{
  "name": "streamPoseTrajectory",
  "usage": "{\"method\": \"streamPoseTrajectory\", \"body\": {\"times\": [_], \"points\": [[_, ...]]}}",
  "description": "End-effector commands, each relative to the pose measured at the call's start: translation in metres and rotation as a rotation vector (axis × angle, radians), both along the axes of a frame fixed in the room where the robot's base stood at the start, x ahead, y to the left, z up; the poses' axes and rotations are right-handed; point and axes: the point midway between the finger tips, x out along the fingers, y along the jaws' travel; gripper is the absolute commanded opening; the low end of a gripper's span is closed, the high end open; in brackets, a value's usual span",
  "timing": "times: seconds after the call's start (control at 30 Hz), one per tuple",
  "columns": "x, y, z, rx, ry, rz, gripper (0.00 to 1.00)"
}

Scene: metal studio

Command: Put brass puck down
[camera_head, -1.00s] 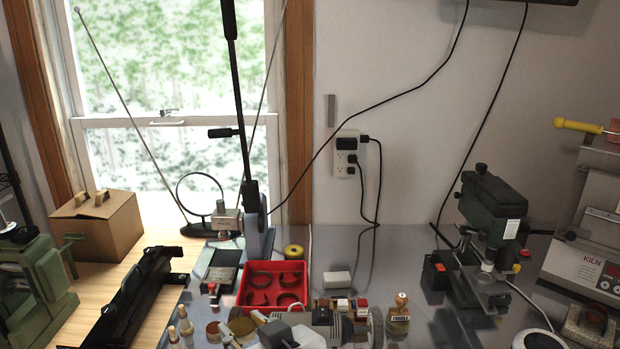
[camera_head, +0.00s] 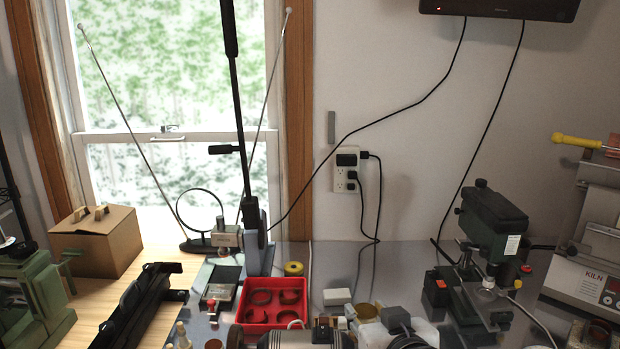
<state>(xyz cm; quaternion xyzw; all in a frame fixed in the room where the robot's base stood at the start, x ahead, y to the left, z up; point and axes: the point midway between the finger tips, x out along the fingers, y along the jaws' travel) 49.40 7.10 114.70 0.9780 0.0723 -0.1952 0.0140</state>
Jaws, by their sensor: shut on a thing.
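The brass puck (camera_head: 365,311) is at the bottom edge, right of centre, a small round yellow-brown disc. My gripper (camera_head: 376,323), partly cut off by the bottom edge, is shut on it. The fingers are small and hard to make out, and the lower part of the grip is hidden. I cannot tell how far the puck is above the bench.
A grey motor-like machine (camera_head: 299,340) lies at the bottom edge. A white block (camera_head: 337,297) and a green drill press (camera_head: 490,225) stand on the grey bench (camera_head: 400,270), partly clear behind.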

Motion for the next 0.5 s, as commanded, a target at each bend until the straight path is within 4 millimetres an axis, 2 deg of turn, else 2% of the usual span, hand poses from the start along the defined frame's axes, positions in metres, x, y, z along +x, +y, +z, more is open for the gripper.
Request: {"method": "streamPoseTrajectory", "body": {"times": [0.03,0.2,0.33,0.5], "points": [[0.002,-0.012,0.0,-0.001,-0.001,-0.026,0.14],[0.004,-0.044,0.001,-0.001,-0.001,-0.092,0.14],[0.005,-0.061,0.001,0.0,-0.002,-0.126,0.14],[0.005,-0.07,0.001,-0.001,-0.002,-0.146,0.14]]}}
